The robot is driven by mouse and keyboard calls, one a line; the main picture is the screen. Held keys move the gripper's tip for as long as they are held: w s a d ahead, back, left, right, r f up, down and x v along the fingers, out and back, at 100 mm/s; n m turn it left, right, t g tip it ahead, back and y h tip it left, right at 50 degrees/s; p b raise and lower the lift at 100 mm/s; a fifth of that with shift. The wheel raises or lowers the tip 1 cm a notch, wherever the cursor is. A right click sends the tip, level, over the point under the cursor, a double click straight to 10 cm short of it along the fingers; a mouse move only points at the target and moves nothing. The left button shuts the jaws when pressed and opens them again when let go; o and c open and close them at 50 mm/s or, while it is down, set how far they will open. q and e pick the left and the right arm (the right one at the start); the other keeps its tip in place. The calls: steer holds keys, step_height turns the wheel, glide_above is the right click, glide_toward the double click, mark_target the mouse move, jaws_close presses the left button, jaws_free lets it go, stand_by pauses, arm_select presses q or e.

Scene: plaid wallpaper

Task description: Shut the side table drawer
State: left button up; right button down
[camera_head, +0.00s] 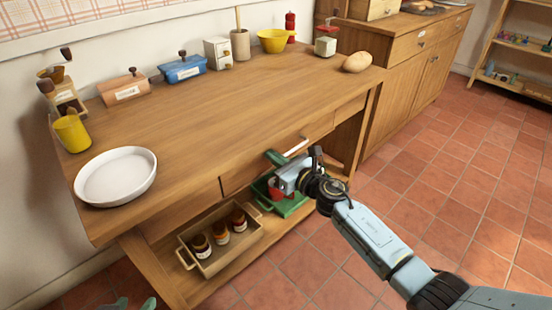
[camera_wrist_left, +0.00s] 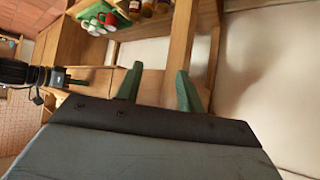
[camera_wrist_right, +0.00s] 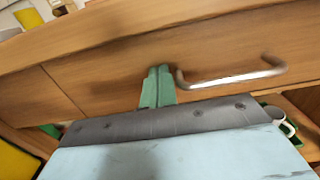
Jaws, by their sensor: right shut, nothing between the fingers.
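The wooden side table (camera_head: 240,100) has a drawer (camera_head: 262,164) in its front, with a metal bar handle (camera_head: 297,146). In the right wrist view, the drawer front (camera_wrist_right: 215,55) looks about level with the panel to its left; a small gap is hard to judge. My right gripper (camera_head: 274,158) is shut and empty at the drawer front. Its green fingertips (camera_wrist_right: 159,72) are just left of the handle's left end (camera_wrist_right: 181,78); contact with the front is unclear. My left gripper (camera_wrist_left: 158,88) is open and empty, low beside the table, barely showing in the head view (camera_head: 135,303).
The lower shelf holds a wooden crate (camera_head: 250,240) with bottles and a green tray (camera_head: 292,207). A white dish (camera_head: 116,176), yellow mug (camera_head: 72,132), several boxes and a yellow bowl (camera_head: 275,40) stand on the tabletop. The tiled floor (camera_head: 420,170) at right is clear.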

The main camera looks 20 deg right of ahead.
steer(key=shift+w+a+r, duration=0.1)
steer(key=shift+a+r, duration=0.05)
steer(key=shift+r, duration=0.15)
